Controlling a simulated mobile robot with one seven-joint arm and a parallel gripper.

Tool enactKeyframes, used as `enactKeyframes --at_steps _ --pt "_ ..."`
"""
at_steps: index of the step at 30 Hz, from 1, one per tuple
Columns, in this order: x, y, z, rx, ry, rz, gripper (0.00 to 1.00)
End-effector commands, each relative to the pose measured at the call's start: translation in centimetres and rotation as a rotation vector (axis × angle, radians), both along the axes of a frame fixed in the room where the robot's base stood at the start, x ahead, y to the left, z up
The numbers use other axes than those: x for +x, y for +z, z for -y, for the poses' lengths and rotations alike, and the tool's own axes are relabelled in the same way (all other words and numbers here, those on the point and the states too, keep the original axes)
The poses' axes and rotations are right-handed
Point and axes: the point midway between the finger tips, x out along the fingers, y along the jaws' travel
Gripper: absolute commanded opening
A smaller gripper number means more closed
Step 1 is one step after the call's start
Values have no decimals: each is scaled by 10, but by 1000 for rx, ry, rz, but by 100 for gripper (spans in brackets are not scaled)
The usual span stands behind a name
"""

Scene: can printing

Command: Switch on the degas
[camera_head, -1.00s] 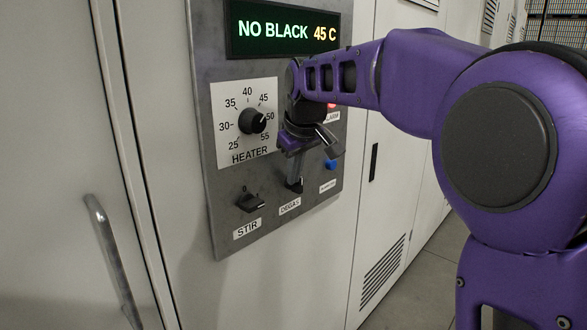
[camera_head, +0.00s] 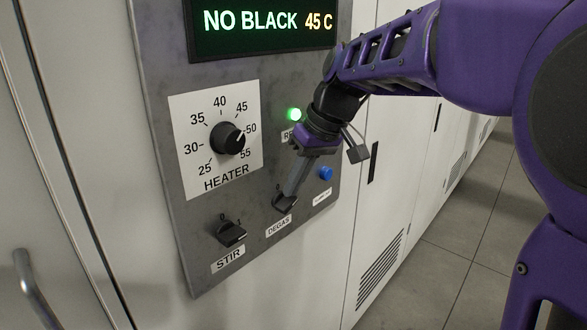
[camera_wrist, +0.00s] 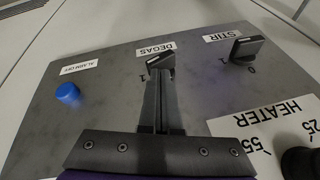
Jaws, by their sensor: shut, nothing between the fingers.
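The DEGAS switch (camera_head: 284,203) is a small black rotary knob low on the grey control panel, between the STIR switch and the blue button. In the wrist view the DEGAS knob (camera_wrist: 161,62) shows just beyond my fingertips, with a "1" mark beside it. My gripper (camera_head: 288,192) is shut and empty, its fingers pointing down at the knob. The fingertips (camera_wrist: 161,76) are at the knob and overlap it in view. I cannot tell whether they touch it, and the fingers hide part of it, so its setting is unclear.
The STIR switch (camera_head: 232,233) is left of DEGAS. The HEATER dial (camera_head: 228,138) is above. A blue button (camera_head: 325,173) sits to the right, and a green lamp (camera_head: 294,114) is lit. The display (camera_head: 265,22) reads "NO BLACK 45 C". Cabinets surround the panel.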

Motion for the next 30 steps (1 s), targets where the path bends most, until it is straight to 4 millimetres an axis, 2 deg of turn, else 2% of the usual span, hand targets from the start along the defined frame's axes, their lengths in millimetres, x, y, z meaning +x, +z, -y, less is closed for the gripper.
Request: enactKeyframes --at_steps 1,10,21,30 --pt "-7 0 2 12 -1 -15 0" --pt "-5 1 1 7 1 -10 0" --pt "-5 16 1 6 1 -9 0" --pt "-5 16 1 6 0 -9 0"
